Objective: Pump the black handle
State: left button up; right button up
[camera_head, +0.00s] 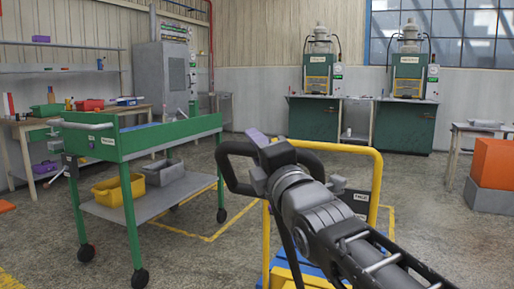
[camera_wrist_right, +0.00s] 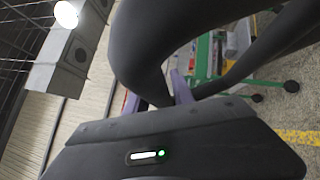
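The black handle (camera_head: 228,178) is a looped bar on a yellow-framed cart, left of my right gripper in the head view. In the right wrist view the handle (camera_wrist_right: 143,50) is large and close, curving down between the purple fingers. My right gripper (camera_head: 262,142) is at the top of the handle loop. In the wrist view its fingers (camera_wrist_right: 160,96) lie on either side of the bar and appear shut on it. The contact itself is partly hidden. My left gripper is not in view.
The yellow frame (camera_head: 376,185) of the cart stands behind my right arm. A green trolley (camera_head: 130,140) with a yellow bin (camera_head: 118,189) and a grey bin is to the left. Two green machines (camera_head: 318,70) stand at the back wall. Open floor lies between.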

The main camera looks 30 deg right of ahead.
jog(key=o, duration=0.3)
jog(key=shift+o, duration=0.2)
jog(key=shift+s, duration=0.1)
jog(key=v, duration=0.7)
jog(key=shift+s+p, duration=0.3)
jog(key=shift+p, duration=0.1)
jog(key=shift+f, duration=0.1)
